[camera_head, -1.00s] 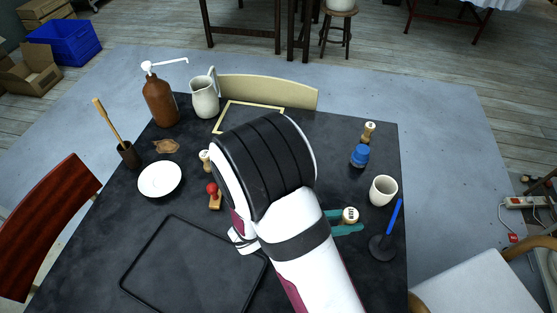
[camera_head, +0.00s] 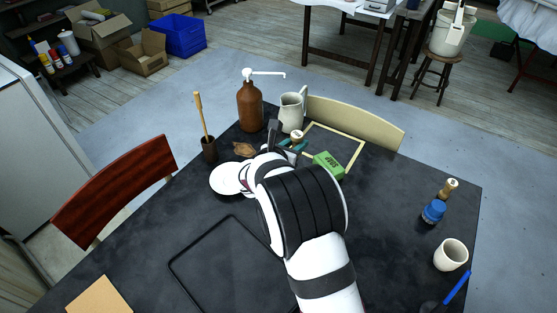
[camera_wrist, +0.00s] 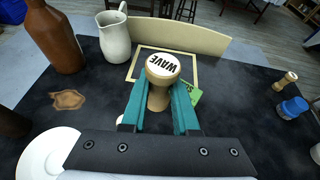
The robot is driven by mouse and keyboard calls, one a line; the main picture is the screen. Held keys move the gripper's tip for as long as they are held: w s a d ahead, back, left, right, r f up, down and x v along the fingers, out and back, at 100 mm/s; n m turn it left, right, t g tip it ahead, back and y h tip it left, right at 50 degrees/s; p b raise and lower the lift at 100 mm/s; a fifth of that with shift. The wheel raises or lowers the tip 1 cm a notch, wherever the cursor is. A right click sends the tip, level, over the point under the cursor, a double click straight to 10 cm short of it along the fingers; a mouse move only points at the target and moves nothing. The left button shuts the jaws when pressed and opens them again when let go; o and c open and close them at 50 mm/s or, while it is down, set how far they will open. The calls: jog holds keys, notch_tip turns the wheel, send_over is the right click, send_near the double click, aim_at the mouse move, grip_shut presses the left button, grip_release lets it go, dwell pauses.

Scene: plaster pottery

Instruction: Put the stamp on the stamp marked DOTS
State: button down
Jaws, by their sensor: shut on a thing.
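My gripper (camera_head: 292,143) has teal fingers and is shut on a wooden stamp (camera_wrist: 159,92) whose white top reads WAVE. The held stamp also shows in the head view (camera_head: 297,137), above the back part of the table, upright. Another wooden stamp with a pale top (camera_head: 448,188) stands at the right; its mark is too small to read, and it also shows in the wrist view (camera_wrist: 286,81). A small beige thing (camera_wrist: 120,121) shows left of my left finger, mostly hidden. I cannot tell which stamp is marked DOTS.
A green block with dark lettering (camera_head: 328,164) lies just right of my gripper, near a pale frame (camera_head: 353,161). A blue jar (camera_head: 433,211) and cup (camera_head: 451,255) stand right.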

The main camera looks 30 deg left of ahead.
jog(key=a+f, duration=0.2)
jog(key=a, duration=0.1)
jog(key=s+a+f, duration=0.1)
jog(key=shift+a, duration=0.4)
jog(key=shift+f, duration=2.05)
jog(key=shift+f, duration=0.1)
jog(key=c, duration=0.7)
grip_release()
